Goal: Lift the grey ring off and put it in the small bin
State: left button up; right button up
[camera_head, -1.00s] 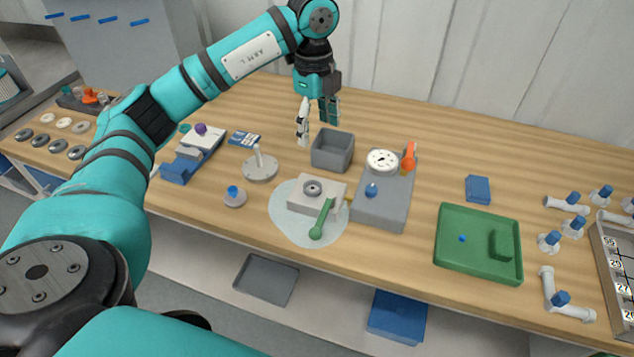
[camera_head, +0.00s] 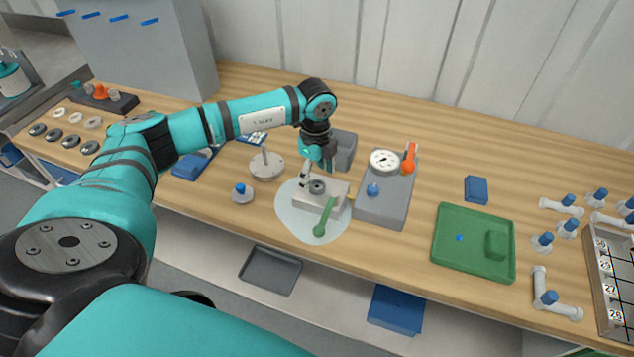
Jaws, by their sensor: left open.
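The grey ring (camera_head: 317,187) sits on top of a pale square block (camera_head: 311,201), which stands on a light round mat (camera_head: 292,223). My left gripper (camera_head: 319,178) is open, low over the block, with its fingers around or just above the ring; I cannot tell whether they touch it. The small grey bin (camera_head: 346,151) stands right behind the gripper, partly hidden by my left arm. My right gripper is not in view.
A green-handled tool (camera_head: 324,218) leans at the block's front right. A grey box with a gauge (camera_head: 384,200) stands close on the right. A white-stemmed disc (camera_head: 267,166) stands on the left. A green tray (camera_head: 474,273) lies further right.

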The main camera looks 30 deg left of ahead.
pick_arm(q)
jog(key=shift+f, duration=1.35)
jog(key=c, duration=0.9)
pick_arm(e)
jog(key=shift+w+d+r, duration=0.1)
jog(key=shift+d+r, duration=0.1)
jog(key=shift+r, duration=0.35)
pick_arm(q)
jog(key=shift+o, duration=0.2)
jog(key=shift+r, duration=0.2)
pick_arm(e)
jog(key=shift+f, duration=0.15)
pick_arm(q)
jog(key=shift+a+r, duration=0.1)
jog(key=shift+r, duration=0.2)
notch_tip(320, 180, up, 2)
jog(key=shift+b, duration=0.75)
jog(key=s+a+r+b, duration=0.2)
jog(key=s, duration=0.5)
jog(key=s+a+r+b, duration=0.1)
jog(key=s+a+r, duration=0.1)
jog(key=s, duration=0.6)
jog(key=shift+s+a+r+b, duration=0.2)
jog(key=shift+r+b, duration=0.15)
jog(key=shift+r, duration=0.25)
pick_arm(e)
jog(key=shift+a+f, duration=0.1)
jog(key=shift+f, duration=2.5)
